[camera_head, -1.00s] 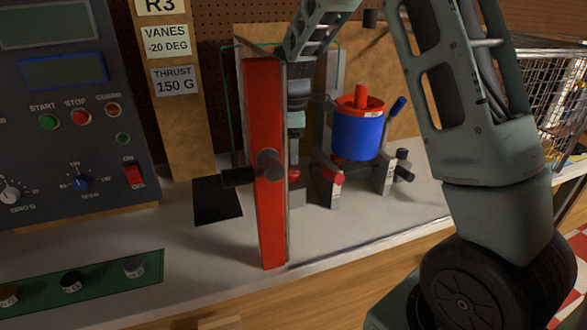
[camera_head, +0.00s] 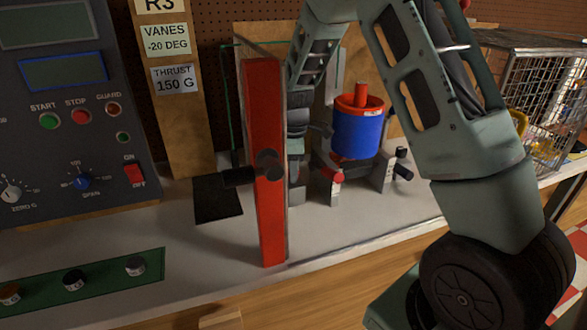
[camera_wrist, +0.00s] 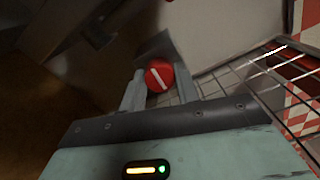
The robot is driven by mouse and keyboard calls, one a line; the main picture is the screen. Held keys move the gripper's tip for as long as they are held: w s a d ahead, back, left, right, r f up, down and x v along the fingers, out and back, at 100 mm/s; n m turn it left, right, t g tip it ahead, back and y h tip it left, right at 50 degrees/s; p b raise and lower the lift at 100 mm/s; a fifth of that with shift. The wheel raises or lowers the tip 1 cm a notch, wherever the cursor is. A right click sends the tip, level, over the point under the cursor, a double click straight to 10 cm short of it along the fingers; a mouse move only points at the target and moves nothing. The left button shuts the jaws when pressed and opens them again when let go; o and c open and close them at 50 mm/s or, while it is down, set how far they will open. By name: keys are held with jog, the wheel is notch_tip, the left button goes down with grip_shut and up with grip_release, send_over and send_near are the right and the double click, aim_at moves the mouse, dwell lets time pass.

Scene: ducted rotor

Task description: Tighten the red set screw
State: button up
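In the wrist view the red set screw (camera_wrist: 159,76), a round red head with a white line across it, sits between the two fingertips of my gripper (camera_wrist: 160,80). The fingers stand apart on either side of it, with what looks like a small gap. In the head view my gripper (camera_head: 297,186) points down just behind a red upright panel, which partly hides it. A red knob (camera_head: 338,177) shows on the stand under the blue rotor duct (camera_head: 357,134); I cannot tell whether it is the same screw.
The red upright panel (camera_head: 265,210) with a dark clamp knob stands close left of my gripper. A control console (camera_head: 70,130) is at the left. A wire cage (camera_head: 545,95) stands at the right. The front of the grey bench (camera_head: 210,260) is partly clear.

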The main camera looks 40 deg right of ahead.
dwell(0.3)
jog(key=m+p, duration=0.1)
jog(key=m, duration=0.3)
jog(key=shift+r, duration=0.1)
jog(key=m, duration=0.4)
jog(key=shift+p, duration=0.4)
jog(key=m+p, duration=0.1)
jog(key=m, duration=0.4)
jog(key=shift+w+m+p, duration=0.1)
jog(key=shift+m+p, duration=0.4)
jog(key=shift+m, duration=1.5)
jog(key=o, duration=1)
jog(key=shift+c, duration=0.2)
